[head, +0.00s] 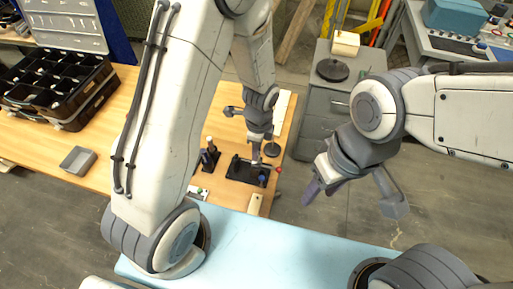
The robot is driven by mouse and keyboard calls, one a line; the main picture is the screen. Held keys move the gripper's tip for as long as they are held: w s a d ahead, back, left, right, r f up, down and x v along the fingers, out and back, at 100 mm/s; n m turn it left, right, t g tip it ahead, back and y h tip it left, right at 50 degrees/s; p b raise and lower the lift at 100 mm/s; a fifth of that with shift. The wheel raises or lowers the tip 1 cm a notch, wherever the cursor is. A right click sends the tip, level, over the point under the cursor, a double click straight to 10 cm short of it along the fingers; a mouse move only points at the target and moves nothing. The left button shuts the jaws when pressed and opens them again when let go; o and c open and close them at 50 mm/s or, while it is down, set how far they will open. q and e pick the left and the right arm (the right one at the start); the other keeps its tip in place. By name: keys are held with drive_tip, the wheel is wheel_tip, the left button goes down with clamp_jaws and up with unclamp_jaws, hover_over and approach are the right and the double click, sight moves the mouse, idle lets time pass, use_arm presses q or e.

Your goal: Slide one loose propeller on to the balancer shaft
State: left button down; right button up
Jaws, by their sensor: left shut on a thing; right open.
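A small black device on a dark base (240,171), which looks like the balancer, stands on the wooden table near its right edge. It has a red knob (278,169) at its right side and a blue part (262,179) at its front. Its shaft is too small to make out. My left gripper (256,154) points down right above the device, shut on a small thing. That thing is mostly hidden by the fingers; it may be a propeller. A dark stand with blue parts (208,156) is to its left. My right gripper (352,197) is open and empty, over the floor right of the table.
A black compartment case (62,118) and a grey tray (78,160) are on the left of the table (130,120). A grey drawer cabinet (318,112) stands beyond the table's right edge. A round dark disc (272,149) lies near my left gripper.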

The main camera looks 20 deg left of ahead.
use_arm(q)
drive_tip(key=shift+f, duration=0.3)
drive_tip(key=shift+f+b, duration=0.3)
drive_tip(key=shift+f, duration=0.15)
idle(0.4)
drive_tip(key=c, duration=0.7)
unclamp_jaws()
drive_tip(key=shift+o, duration=0.2)
drive_tip(key=shift+r, duration=0.1)
wheel_tip(320, 180, up, 14)
drive_tip(key=p, duration=0.4)
drive_tip(key=shift+d+r, duration=0.2)
